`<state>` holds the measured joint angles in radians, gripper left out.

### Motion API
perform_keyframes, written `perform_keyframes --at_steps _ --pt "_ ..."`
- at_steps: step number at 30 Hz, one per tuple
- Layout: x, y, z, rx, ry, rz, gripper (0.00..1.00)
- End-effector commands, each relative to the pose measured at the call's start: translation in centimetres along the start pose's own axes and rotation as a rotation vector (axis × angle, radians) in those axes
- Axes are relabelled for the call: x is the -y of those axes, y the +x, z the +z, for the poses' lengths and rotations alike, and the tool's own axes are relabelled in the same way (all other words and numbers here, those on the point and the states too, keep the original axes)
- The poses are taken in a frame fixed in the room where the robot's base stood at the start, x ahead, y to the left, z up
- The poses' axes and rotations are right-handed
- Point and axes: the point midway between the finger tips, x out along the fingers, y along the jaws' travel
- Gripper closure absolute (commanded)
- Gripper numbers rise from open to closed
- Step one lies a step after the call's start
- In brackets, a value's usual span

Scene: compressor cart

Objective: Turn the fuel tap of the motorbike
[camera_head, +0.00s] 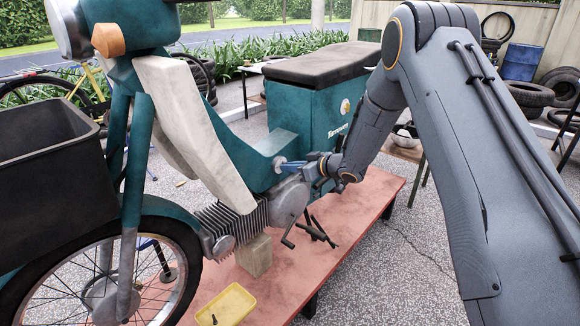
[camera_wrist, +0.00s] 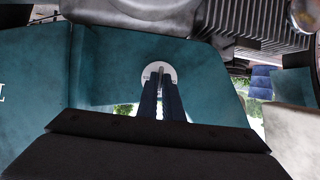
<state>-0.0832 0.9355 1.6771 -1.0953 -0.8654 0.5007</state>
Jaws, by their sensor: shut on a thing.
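The motorbike (camera_head: 225,139) is teal and cream and stands on a low red platform. Its fuel tap (camera_wrist: 158,68) shows in the wrist view as a small grey piece on a round white disc, set in the teal side panel. The disc also shows in the head view (camera_head: 279,162), just above the engine. My gripper (camera_wrist: 160,82) is shut on the tap, its two narrow dark-blue fingers close together over the disc's middle. In the head view my gripper (camera_head: 287,166) reaches the panel from the right. The fingers hide part of the tap.
The finned engine (camera_head: 289,199) lies just below the tap, with a crank lever beneath. The red platform (camera_head: 355,215) holds a wooden block (camera_head: 255,256) and a yellow tray (camera_head: 227,306). The teal box (camera_head: 310,112) under the seat is close behind my gripper.

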Motion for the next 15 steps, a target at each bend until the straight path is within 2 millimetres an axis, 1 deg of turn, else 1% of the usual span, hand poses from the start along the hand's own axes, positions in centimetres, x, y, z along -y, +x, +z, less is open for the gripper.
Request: perform_keyframes --at_steps 12,13,15 --pt "-0.09 0.1 -0.25 -0.004 0.005 -0.001 1.0" --pt "-0.09 0.1 -0.26 -0.004 0.005 -0.001 0.92" --pt "-0.08 0.1 -0.27 -0.004 0.005 -0.001 0.8"
